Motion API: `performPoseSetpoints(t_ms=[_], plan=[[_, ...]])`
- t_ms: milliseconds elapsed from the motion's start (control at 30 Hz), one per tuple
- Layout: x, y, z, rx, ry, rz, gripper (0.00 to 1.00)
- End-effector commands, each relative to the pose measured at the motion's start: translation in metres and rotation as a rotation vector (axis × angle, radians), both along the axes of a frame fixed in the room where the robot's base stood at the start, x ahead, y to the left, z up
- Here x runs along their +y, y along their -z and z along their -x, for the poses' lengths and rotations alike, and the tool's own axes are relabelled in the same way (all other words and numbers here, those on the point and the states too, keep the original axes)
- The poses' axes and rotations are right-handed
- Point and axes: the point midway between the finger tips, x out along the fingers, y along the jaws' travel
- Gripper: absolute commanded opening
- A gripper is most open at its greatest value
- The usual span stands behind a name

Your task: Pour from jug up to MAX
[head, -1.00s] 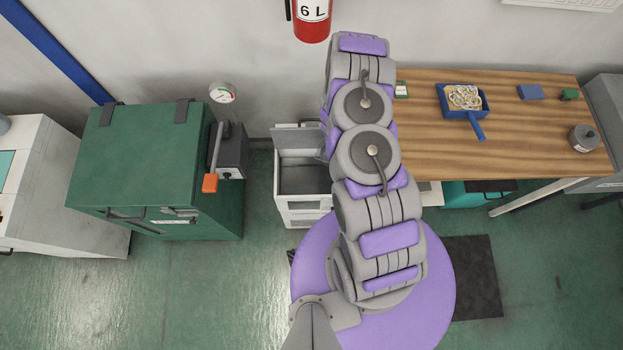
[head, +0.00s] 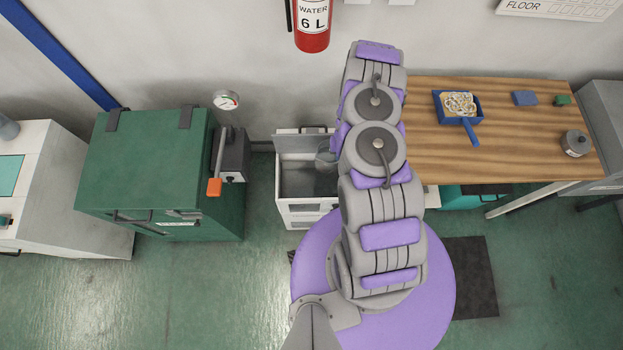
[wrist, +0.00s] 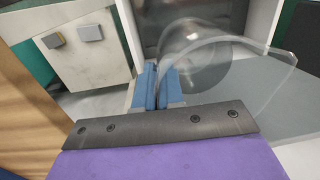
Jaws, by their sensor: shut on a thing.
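A clear jug (head: 325,158) shows in the head view as a small see-through shape beside my arm, over the right part of a white tank (head: 294,212) with an open grey basin. In the wrist view the jug (wrist: 255,75) is large and transparent, just right of the fingers. My gripper (wrist: 158,85) has blue fingers close together and is shut on the jug; the exact grip point is hard to make out. The white tank (wrist: 262,22) lies beyond the jug. In the head view my arm hides the gripper. I see no MAX mark and cannot tell the liquid level.
A green cabinet (head: 140,160) with an orange-tipped lever (head: 215,187) stands left of the tank. A wooden bench (head: 490,150) on the right carries a blue pan (head: 459,106) and a grey canister (head: 576,143). A red extinguisher (head: 312,30) hangs on the wall.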

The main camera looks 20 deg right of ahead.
Motion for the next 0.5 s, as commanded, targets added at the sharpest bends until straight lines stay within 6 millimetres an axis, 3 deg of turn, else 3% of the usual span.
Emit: performPoseSetpoints(t_ms=[500], plan=[[0.000, -0.047, 0.001, 0.000, 0.001, -0.001, 0.00]])
